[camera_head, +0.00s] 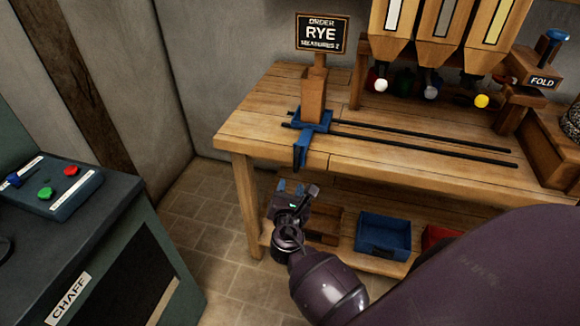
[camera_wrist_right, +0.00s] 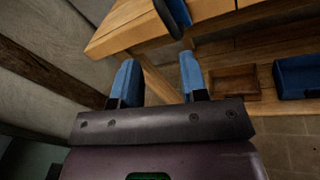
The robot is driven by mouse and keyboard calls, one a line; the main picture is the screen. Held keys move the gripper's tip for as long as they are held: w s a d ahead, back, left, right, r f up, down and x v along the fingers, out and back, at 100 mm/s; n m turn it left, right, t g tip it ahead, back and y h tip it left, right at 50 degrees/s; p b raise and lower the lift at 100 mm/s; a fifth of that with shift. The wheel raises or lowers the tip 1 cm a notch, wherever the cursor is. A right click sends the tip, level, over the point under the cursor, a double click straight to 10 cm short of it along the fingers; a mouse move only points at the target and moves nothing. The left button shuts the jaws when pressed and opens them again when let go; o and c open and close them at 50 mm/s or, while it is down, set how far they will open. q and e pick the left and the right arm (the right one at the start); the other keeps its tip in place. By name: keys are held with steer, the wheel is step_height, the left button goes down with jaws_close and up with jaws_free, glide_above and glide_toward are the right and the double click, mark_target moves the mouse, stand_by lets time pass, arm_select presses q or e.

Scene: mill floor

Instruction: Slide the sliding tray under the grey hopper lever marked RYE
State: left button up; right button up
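The blue sliding tray (camera_head: 322,122) sits at the left end of two dark rails on the wooden bench, with a brown upright object (camera_head: 313,97) on it. Its blue handle (camera_head: 301,152) hangs over the bench's front edge and also shows at the top of the right wrist view (camera_wrist_right: 175,14). The grey lever knob (camera_head: 431,93) hangs under the middle, grey-striped hopper (camera_head: 440,38), right of the tray. I cannot read a RYE mark on it. My right gripper (camera_head: 290,187) is open and empty, below and apart from the handle. My left gripper is not in view.
A sign (camera_head: 322,33) reads RYE, measures 2. White (camera_head: 381,86) and yellow (camera_head: 481,101) knobs flank the grey one. A blue bin (camera_head: 383,236) and a brown tray (camera_head: 324,226) sit on the lower shelf. A CHAFF cabinet (camera_head: 110,245) stands left.

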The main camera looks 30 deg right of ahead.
mark_target(295, 162)
steer(key=w+d+n, duration=0.1)
steer(key=w+d, duration=0.1)
steer(key=w+d+n, duration=0.1)
steer(key=w+d, duration=0.2)
steer(key=w+d+n, duration=0.1)
steer(key=w+d, duration=0.1)
steer(key=w, duration=0.1)
steer(key=shift+w+d+r+h, duration=0.1)
steer(key=shift+d+r+h, duration=0.1)
steer(key=shift+r+h, duration=0.1)
stand_by(0.3)
steer(key=shift+n, duration=0.3)
jaws_close()
